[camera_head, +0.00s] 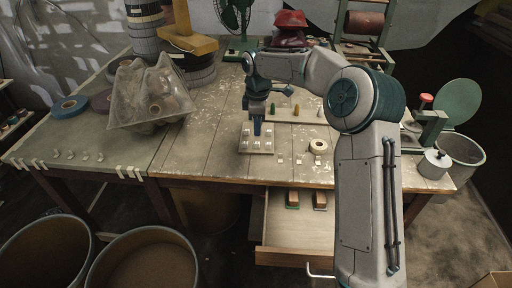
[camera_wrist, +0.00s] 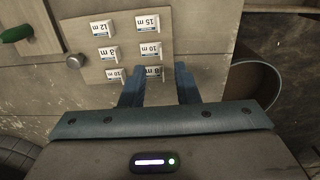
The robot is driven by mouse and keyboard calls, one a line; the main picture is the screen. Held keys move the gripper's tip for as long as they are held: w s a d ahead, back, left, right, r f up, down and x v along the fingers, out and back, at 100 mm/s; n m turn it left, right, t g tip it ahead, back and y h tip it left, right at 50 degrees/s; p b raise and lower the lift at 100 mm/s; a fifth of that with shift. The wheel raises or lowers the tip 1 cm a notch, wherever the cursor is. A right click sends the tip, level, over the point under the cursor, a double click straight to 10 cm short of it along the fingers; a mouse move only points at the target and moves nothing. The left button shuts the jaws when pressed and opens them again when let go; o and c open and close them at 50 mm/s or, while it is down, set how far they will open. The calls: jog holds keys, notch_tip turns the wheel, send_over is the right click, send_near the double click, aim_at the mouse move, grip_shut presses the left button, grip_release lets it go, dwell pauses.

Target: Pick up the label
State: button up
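Several small white labels with printed lengths sit in two columns on a light board (camera_wrist: 127,50), which also shows in the head view (camera_head: 244,146). In the wrist view I read a 15 m label (camera_wrist: 148,23), a 12 m label (camera_wrist: 102,28) and a 10 m label (camera_wrist: 151,49). My gripper (camera_wrist: 157,70) is open over the board's near edge. A label (camera_wrist: 153,72) in the nearest row lies between the fingertips, its print partly hidden. In the head view my gripper (camera_head: 257,130) points down at the board. I cannot tell whether the fingers touch the label.
A cream tape roll (camera_head: 318,147) and small white pieces lie right of the board. Coloured cones stand on a strip (camera_head: 308,116) behind. An open drawer (camera_head: 290,232) juts out below the table's front edge.

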jog(key=f, duration=0.7)
jog(key=shift+a+f, duration=0.1)
jog(key=shift+a, duration=0.15)
grip_shut()
